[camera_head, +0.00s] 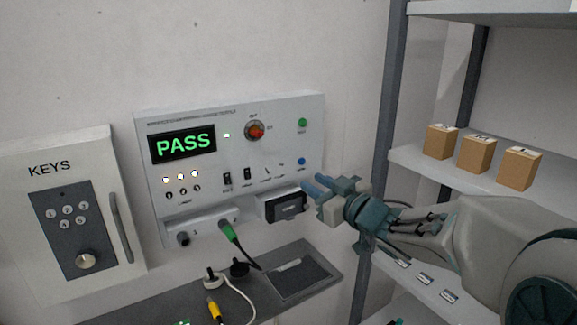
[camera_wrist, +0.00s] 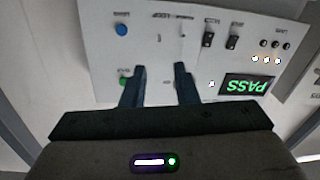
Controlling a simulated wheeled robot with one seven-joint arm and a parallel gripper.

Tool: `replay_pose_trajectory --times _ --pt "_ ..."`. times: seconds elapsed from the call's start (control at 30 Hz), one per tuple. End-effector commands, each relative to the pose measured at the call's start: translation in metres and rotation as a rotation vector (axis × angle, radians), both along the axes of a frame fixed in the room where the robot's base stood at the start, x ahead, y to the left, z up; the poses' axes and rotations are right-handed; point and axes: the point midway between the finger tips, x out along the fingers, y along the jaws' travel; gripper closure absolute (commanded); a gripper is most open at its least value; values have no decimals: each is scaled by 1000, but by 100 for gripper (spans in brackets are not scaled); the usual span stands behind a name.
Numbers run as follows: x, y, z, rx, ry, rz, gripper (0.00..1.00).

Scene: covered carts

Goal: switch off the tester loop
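The tester panel (camera_head: 215,115) is a white wall box with a lit green PASS display (camera_head: 184,145). My gripper (camera_head: 314,187) is in front of the panel's lower right. In the wrist view my gripper (camera_wrist: 160,70) shows two blue fingers apart, with nothing between them. That view shows the panel upside down, with the rockers (camera_wrist: 208,39) and blue button (camera_wrist: 121,30). The knob is not visible there.
A KEYS box (camera_head: 70,210) with a keypad hangs at the left. A green-plugged cable (camera_head: 228,232) enters the panel's lower edge. A grey shelf (camera_head: 215,300) with plugs is below. A rack with small brown boxes (camera_head: 476,154) stands to the right.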

Motion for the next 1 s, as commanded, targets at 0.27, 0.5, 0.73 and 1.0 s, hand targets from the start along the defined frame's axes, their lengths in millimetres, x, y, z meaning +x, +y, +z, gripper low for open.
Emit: replay_pose_trajectory --times 0.27,0.5,0.73,1.0 --pt "43 35 2 -2 0 2 73" --pt "71 56 1 -2 1 -1 73" --pt "83 65 1 -1 0 -2 73" --pt "84 66 0 0 -1 -3 73"
